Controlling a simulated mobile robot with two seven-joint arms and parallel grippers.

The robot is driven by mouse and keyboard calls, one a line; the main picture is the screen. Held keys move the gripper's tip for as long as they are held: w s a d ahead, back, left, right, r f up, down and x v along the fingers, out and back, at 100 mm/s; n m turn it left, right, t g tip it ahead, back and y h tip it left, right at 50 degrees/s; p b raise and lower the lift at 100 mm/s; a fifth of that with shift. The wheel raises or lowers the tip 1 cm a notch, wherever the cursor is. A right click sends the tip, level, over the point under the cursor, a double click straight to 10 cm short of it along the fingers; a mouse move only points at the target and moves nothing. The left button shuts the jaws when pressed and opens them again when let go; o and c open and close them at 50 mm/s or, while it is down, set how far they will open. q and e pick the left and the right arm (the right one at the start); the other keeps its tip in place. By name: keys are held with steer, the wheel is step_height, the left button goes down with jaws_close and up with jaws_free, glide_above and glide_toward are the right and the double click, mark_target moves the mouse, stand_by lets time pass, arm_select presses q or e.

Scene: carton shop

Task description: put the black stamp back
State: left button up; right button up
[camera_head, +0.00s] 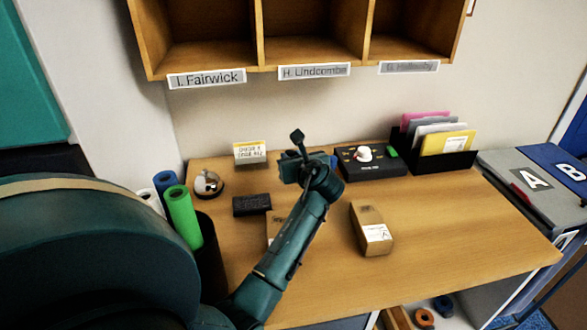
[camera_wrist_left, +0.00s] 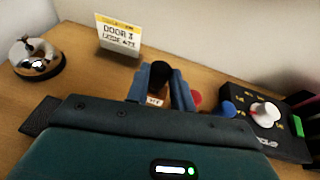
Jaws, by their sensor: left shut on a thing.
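My left gripper (camera_head: 297,165) is over the back middle of the table. In the left wrist view its two fingers (camera_wrist_left: 160,92) are shut on the black stamp (camera_wrist_left: 157,76), which has a round black knob and a small white label low on its body. The stamp's dark top (camera_head: 297,136) also shows above the gripper in the head view. A red knob (camera_wrist_left: 196,98) and a blue knob (camera_wrist_left: 224,107) stand just right of the fingers; what carries them is hidden. I cannot tell whether the stamp's foot touches anything. My right gripper is not in view.
A black pad (camera_head: 252,205), a bell (camera_head: 208,184) and a yellow-white sign (camera_head: 250,152) are left of the gripper. A black control box (camera_head: 372,170) and a file holder (camera_head: 455,161) are right. A small carton (camera_head: 372,228) lies in front. The table's right front is clear.

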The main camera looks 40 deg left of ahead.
arm_select(q)
step_height(320, 180, down, 3)
steer(key=shift+r, duration=0.15)
steer(key=shift+f, duration=0.2)
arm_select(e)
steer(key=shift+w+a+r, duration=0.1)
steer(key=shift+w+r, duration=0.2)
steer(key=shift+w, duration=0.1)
arm_select(q)
steer(key=o, duration=0.5)
steer(key=shift+f, duration=0.1)
steer(key=shift+c, duration=0.2)
steer(key=o, duration=0.3)
steer(key=shift+o, duration=0.2)
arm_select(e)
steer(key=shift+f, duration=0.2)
arm_select(q)
steer(key=shift+r, duration=0.2)
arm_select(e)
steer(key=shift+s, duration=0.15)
